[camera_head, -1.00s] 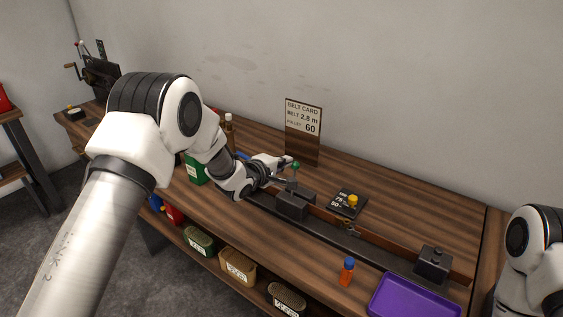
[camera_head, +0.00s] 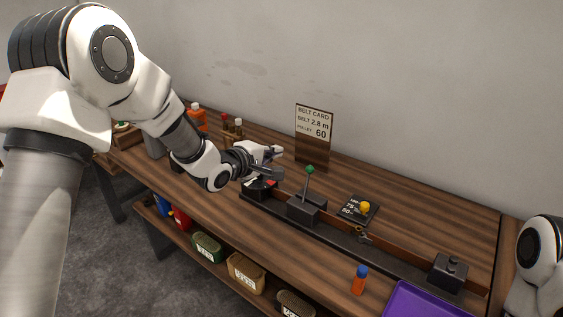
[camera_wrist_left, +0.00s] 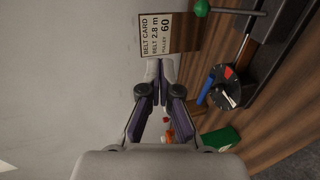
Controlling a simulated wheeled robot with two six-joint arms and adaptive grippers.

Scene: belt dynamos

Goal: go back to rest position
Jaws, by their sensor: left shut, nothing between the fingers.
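My left gripper (camera_head: 276,164) is shut and empty above the workbench, left of the green-knobbed lever (camera_head: 309,171). In the left wrist view the fingers (camera_wrist_left: 157,80) point toward the wall and the belt card, with the tips together. The lever stands upright on a dark block (camera_head: 303,211) on the long dark rail. The same green knob shows at the top of the left wrist view (camera_wrist_left: 201,8). A gauge with a red and black dial (camera_wrist_left: 226,87) is below it there. Part of my right arm shows at the right edge; its gripper is out of view.
The belt card (camera_head: 314,122) stands at the back of the bench, reading 2.8 m and 60. A yellow-knobbed dial plate (camera_head: 359,209), an orange bottle with a blue cap (camera_head: 359,281) and a purple tray (camera_head: 424,302) are to the right. Bins (camera_head: 246,271) sit on the lower shelf.

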